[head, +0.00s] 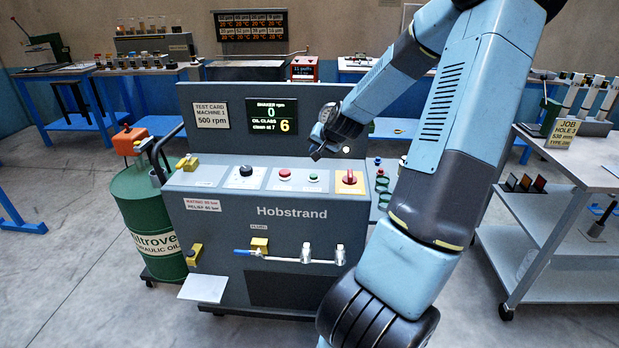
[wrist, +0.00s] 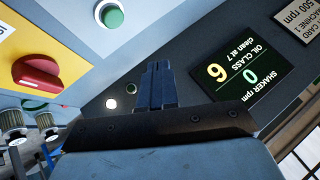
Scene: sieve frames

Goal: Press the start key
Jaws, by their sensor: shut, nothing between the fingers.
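The console's green push button (head: 313,178), likely the start key, sits on the sloped panel between a red button (head: 284,174) and a red rotary knob on a yellow plate (head: 349,178). My gripper (head: 316,155) is above the green button, apart from it, near the upright back panel. In the wrist view my shut, empty fingers (wrist: 157,75) point at the dark back panel. The green button (wrist: 112,16) shows up and left of them there, the red knob (wrist: 37,74) at the left. No contact shows.
The display (head: 272,115) reads shaker rpm 0 and oil class 6, clean at 7. A card (head: 211,115) says 500 rpm. A black knob (head: 245,171) is left on the panel. A green oil drum (head: 147,220) stands left, a grey cart (head: 570,170) right.

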